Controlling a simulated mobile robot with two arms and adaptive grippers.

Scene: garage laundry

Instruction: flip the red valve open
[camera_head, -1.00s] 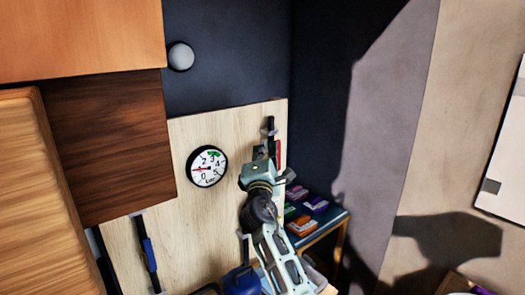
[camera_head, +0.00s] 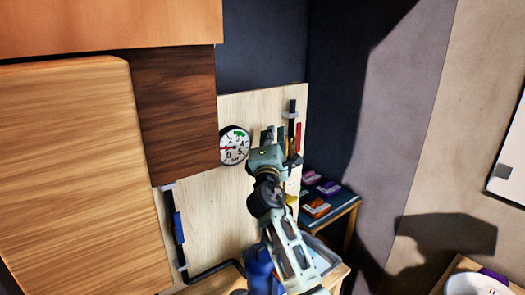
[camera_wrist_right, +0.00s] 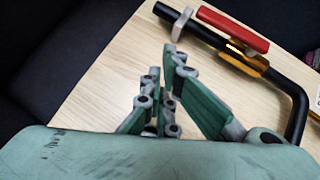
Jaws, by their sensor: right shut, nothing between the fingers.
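The red valve lever (camera_wrist_right: 233,27) is a flat red bar in the right wrist view, at the upper right. It lies roughly parallel to a black pipe (camera_wrist_right: 205,35) with a brass valve body (camera_wrist_right: 243,60). In the head view the lever (camera_head: 298,137) is a thin upright red strip beside the pipe (camera_head: 291,125) on the wooden board. My right gripper (camera_head: 273,134) is shut and empty, in front of the board and left of the lever. In the wrist view its fingers (camera_wrist_right: 164,66) are apart from lever and pipe. My left gripper is not in view.
A round gauge (camera_head: 234,146) is left of my right gripper on the board (camera_head: 210,205). Another black pipe with a blue lever (camera_head: 178,227) is lower left. Wooden cabinets (camera_head: 80,165) fill the left. A small table (camera_head: 340,208) with coloured boxes stands right of the board.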

